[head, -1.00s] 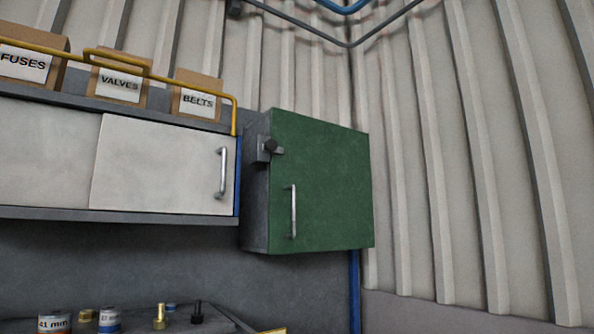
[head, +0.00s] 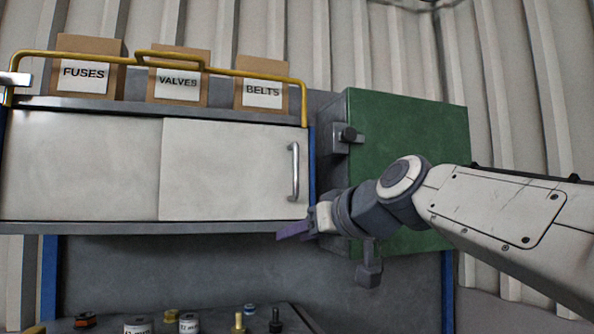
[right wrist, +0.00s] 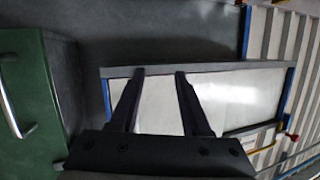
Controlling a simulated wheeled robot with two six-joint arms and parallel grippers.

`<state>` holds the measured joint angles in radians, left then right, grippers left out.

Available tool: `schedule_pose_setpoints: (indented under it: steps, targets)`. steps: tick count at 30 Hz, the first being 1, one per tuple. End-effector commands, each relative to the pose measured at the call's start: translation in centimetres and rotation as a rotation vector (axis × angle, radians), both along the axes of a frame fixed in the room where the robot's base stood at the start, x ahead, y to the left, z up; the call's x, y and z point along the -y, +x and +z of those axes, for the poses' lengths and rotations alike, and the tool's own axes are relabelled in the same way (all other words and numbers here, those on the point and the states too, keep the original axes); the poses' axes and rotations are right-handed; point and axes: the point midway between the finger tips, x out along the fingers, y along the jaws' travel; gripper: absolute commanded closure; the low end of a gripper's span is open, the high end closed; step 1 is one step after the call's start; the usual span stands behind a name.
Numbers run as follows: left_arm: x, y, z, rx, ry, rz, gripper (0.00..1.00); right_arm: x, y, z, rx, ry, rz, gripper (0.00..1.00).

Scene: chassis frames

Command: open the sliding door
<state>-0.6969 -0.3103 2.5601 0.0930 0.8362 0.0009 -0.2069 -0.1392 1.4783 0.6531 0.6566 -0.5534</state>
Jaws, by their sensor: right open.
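The white sliding door (head: 235,170) is the right panel of the wall cabinet, with a vertical metal handle (head: 294,171) near its right edge. It overlaps the white left panel (head: 80,165), and no gap shows at its right edge. My right gripper (head: 292,231) is at the cabinet's lower right corner in the head view, below the handle and apart from it. In the right wrist view its two fingers (right wrist: 160,73) are spread and empty, with white cabinet front (right wrist: 240,97) behind them; the door handle cannot be made out there. My left gripper is not in view.
A green cabinet (head: 410,125) stands right of the white one, partly hidden by my right arm; its handle (right wrist: 12,105) shows in the right wrist view. Labelled boxes (head: 178,75) stand on top behind a yellow rail (head: 225,71). Cans and small parts (head: 188,322) stand below.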

Motion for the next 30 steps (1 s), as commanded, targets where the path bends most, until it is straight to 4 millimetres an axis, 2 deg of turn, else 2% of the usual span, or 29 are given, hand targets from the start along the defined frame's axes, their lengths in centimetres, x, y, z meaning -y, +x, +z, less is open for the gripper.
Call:
schedule_pose_setpoints:
  steps: [1,3,6,8,12,24,30]
  targets:
    - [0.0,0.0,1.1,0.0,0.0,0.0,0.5,1.4,0.7,4.7,0.085,0.022,-0.027,0.53]
    - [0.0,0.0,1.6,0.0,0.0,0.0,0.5,2.7,1.0,9.0,0.178,0.041,-0.049,0.53]
    - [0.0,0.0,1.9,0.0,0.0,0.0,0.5,4.0,1.0,12.8,0.266,0.057,-0.069,0.53]
    - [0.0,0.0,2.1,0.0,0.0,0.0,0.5,4.3,1.0,13.9,0.293,0.06,-0.076,0.53]
    - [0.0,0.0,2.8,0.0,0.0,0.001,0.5,4.0,1.9,14.8,0.309,0.063,-0.078,0.53]
    - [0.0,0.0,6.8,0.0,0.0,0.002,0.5,0.4,8.0,14.8,0.305,0.062,-0.077,0.53]
    - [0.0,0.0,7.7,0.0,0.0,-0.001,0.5,-0.5,9.7,14.6,0.308,0.062,-0.078,0.53]
